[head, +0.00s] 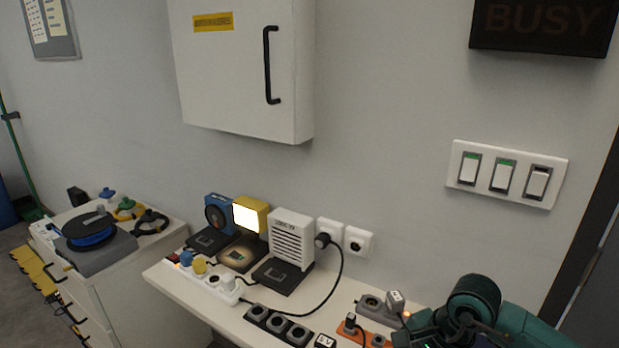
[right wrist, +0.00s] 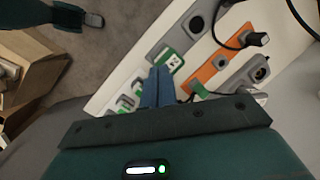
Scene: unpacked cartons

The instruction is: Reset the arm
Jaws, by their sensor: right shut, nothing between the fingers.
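My right arm comes in at the lower right of the head view, over the right end of the white bench. My right gripper's blue fingers (right wrist: 158,88) show in the right wrist view. They are together with nothing between them, above the bench beside a grey power strip with green-framed switches (right wrist: 172,60). Whether they touch anything is unclear. My left gripper does not show clearly in either view.
The bench (head: 165,270) carries an orange socket block (right wrist: 205,75), a white power strip (head: 212,283), a lit yellow lamp (head: 249,215), a blue fan (head: 218,213) and a white heater (head: 291,238). A wall cabinet (head: 235,75) and a switch panel (head: 505,174) are above.

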